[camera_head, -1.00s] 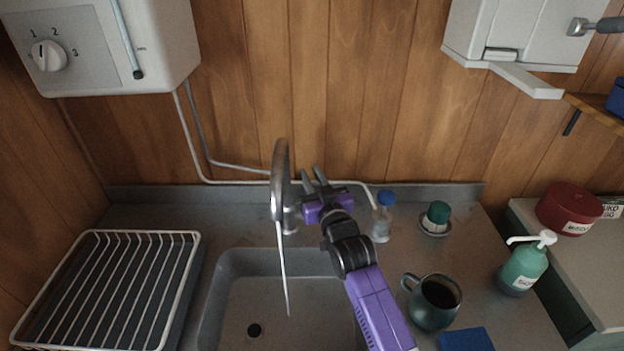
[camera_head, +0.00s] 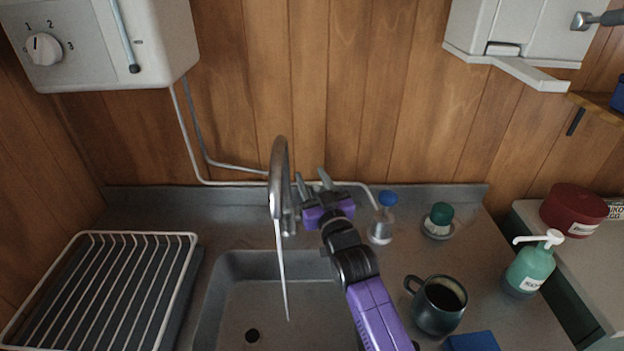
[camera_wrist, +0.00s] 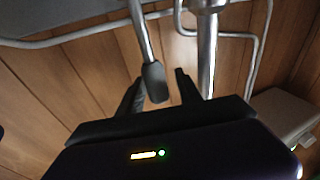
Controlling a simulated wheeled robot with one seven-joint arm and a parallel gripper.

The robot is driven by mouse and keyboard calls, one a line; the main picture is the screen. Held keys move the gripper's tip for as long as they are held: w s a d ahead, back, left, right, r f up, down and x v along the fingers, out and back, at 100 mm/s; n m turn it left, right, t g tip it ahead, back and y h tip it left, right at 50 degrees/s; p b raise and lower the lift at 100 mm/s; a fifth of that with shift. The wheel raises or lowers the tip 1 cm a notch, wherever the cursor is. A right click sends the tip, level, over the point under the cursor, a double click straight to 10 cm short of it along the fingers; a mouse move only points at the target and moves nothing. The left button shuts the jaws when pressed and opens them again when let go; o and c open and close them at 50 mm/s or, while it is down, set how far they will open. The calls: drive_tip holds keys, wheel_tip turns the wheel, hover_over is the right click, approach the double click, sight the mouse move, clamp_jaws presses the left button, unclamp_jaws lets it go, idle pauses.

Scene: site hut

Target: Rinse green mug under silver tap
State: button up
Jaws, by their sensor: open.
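The silver tap (camera_head: 278,185) arches over the sink (camera_head: 225,285), and a thin stream of water (camera_head: 282,270) runs from its spout into the basin. The green mug (camera_head: 438,305) is dark green and stands upright on the counter right of the sink, its handle toward the left; its inside looks dark. My gripper (camera_head: 312,182) is open and empty at the back of the sink, just right of the tap. In the wrist view my gripper (camera_wrist: 158,85) has the tap's lever (camera_wrist: 153,80) between or in front of its fingers; I cannot tell if they touch. The tap post (camera_wrist: 207,55) rises beside the right finger.
A wire drying rack (camera_head: 105,290) stands left of the sink. A blue-capped bottle (camera_head: 382,222), a green-capped item on a dish (camera_head: 438,220), a green pump bottle (camera_head: 530,265) and a blue sponge (camera_head: 472,341) sit on the right. A white heater (camera_head: 100,45) hangs above left.

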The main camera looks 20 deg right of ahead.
sight(318, 191)
drive_tip(key=s, duration=0.5)
drive_tip(key=s+f+b, duration=0.1)
drive_tip(key=s, duration=0.1)
drive_tip(key=shift+s, duration=0.35)
drive_tip(key=s+f+g, duration=0.2)
drive_tip(key=s, duration=2.1)
drive_tip(key=s+f+g, duration=0.2)
drive_tip(key=s+f, duration=0.1)
drive_tip(key=s, duration=2.1)
drive_tip(key=shift+s+f+g, duration=0.3)
drive_tip(key=shift+s+f, duration=0.05)
drive_tip(key=shift+a, duration=0.1)
